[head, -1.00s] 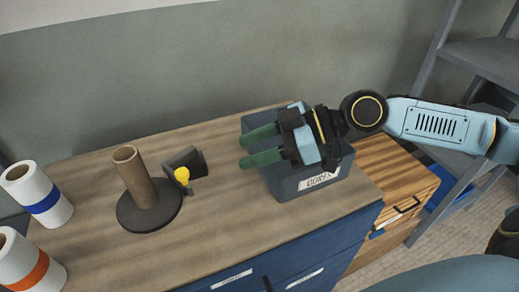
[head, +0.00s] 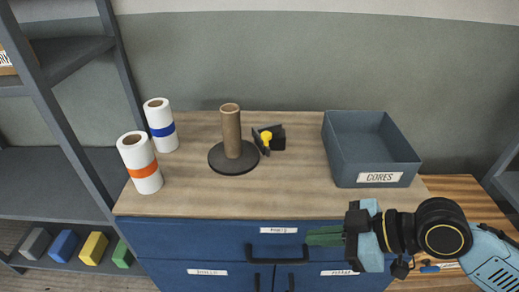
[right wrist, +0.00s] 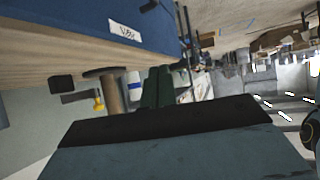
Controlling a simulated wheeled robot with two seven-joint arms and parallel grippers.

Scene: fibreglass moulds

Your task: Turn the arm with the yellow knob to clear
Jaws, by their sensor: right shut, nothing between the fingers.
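The yellow knob (head: 266,138) is on a dark arm (head: 260,143) beside a dark block (head: 278,138) on the tabletop. They stand just right of an upright brown core (head: 231,130) on a round black base (head: 228,163). In the right wrist view the knob (right wrist: 99,104) shows beside the core (right wrist: 112,97). My right gripper (head: 312,237) is shut and empty, in front of the blue drawers and below the tabletop edge, well away from the knob. Its green fingers (right wrist: 157,88) point toward the left in the head view. My left gripper is not in view.
A grey bin (head: 378,179) labelled CORES stands at the right of the wooden tabletop (head: 200,195). Two white rolls, one with a blue band (head: 161,129) and one with an orange band (head: 142,169), stand at the left. The front middle of the top is clear.

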